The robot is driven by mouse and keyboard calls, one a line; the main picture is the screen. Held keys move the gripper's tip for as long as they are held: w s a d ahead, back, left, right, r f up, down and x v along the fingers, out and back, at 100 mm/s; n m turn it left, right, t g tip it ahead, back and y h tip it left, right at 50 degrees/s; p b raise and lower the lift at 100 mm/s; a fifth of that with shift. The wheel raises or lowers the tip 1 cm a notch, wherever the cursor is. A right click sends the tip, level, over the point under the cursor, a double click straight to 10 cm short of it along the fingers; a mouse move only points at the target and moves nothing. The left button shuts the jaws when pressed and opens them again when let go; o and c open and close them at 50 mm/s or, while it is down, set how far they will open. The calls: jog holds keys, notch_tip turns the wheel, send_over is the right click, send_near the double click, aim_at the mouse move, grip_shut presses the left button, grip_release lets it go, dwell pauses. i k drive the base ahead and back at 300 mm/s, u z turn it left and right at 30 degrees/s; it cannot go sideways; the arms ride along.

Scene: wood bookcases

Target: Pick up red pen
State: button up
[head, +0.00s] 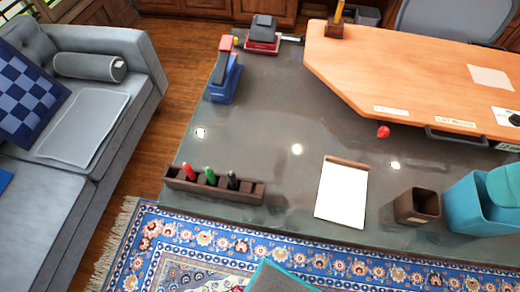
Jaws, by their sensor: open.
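A red pen (187,171) stands upright in a slot of a dark wooden pen holder (213,195) near the front left of the dark desk top. A green pen (210,177) stands to its right in the same holder, and a black pen (232,181) to the right of that. Only the upper part of the red pen shows; its lower end is hidden in the holder. My gripper is not in the head view.
A clipboard (341,195) with white paper lies right of the holder. A brown square cup (417,207) and teal bin (467,213) stand farther right. A blue-and-red stapler-like object (223,80) stands behind. A grey sofa (105,150) is at left.

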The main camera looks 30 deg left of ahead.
aim_at(187, 168)
jog(key=u, duration=1.4)
jog(key=k, duration=0.35)
jog(key=z, duration=0.75)
jog(key=i, duration=0.5)
jog(key=u, duration=1.45)
